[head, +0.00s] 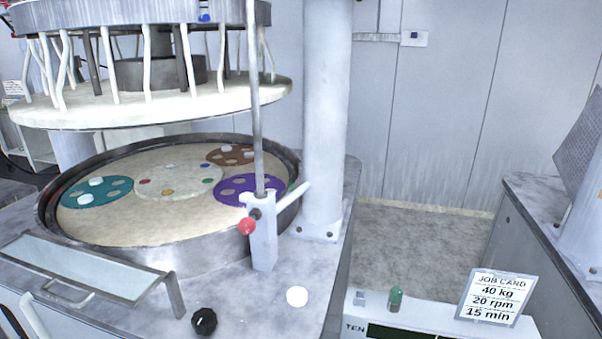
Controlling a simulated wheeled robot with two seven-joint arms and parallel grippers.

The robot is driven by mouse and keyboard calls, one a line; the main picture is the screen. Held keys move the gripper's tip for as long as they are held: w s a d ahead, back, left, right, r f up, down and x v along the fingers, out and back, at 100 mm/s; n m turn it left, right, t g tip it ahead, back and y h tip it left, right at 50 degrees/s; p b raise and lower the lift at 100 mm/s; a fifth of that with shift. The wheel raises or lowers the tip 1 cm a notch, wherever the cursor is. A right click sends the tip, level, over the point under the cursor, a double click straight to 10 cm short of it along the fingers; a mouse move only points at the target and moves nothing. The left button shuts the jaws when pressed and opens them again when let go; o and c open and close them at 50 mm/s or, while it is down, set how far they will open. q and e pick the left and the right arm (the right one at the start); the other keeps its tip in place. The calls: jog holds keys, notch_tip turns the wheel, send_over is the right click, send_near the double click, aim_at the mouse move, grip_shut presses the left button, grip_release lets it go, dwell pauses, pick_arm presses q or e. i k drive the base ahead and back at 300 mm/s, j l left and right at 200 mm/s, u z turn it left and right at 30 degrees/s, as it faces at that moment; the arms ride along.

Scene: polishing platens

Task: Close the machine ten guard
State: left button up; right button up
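A framed, pale see-through panel with a bar handle, which looks like the guard (100,262), lies low and nearly flat at the front left of the polishing machine. Its handle (68,294) is on the near side. Behind it the round basin (180,255) is uncovered, and its platen (110,225) shows teal, purple and brown carriers. A control box (357,327) marked TEN stands at the bottom, partly cut off. Neither of my grippers can be made out in the head view.
The upper plate (200,100) hangs above the basin. A post with a red knob (247,226) stands at the basin's right front, beside a thick white column (325,120). A job card (494,298) stands right.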

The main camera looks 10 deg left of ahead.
aim_at(93, 292)
jog(key=u, duration=1.95)
